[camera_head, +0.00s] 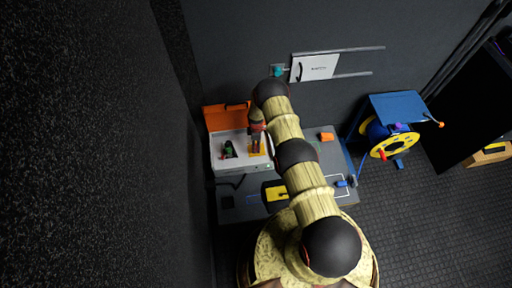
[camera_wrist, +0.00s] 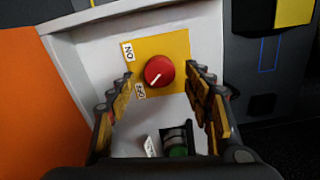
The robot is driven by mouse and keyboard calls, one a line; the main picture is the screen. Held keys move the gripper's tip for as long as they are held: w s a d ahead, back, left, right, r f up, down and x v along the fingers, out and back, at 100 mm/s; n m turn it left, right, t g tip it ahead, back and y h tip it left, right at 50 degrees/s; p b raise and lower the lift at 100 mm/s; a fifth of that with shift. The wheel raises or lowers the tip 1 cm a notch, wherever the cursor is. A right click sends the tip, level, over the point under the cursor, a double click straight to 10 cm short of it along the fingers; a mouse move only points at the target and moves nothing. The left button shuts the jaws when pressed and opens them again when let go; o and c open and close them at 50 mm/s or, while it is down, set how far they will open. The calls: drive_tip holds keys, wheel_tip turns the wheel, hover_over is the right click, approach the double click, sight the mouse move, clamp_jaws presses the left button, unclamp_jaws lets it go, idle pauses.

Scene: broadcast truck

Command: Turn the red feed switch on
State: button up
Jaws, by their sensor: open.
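The red feed switch (camera_wrist: 159,71) is a round knob with a white pointer line, on a yellow plate (camera_wrist: 178,43) in the wrist view. An ON label (camera_wrist: 128,51) sits at the plate's upper left and an OFF label (camera_wrist: 140,91) at its lower left. The pointer slants down-left, toward OFF. My gripper (camera_wrist: 160,76) is open, with one finger on each side of the knob; I cannot tell whether either touches it. In the head view my gripper (camera_head: 256,141) is over the white box (camera_head: 223,162) and hides the knob.
A green-and-black part (camera_wrist: 177,143) stands below the plate, near the fingers. The box's orange lid (camera_head: 227,117) stands open behind it. A grey bench (camera_head: 235,205) carries a yellow item (camera_head: 276,193) and an orange block (camera_head: 327,136). A blue-and-yellow reel (camera_head: 385,139) stands right.

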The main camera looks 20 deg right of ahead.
drive_tip(key=shift+f, duration=0.95)
drive_tip(key=shift+c, duration=1.2)
drive_tip(key=c, duration=0.9)
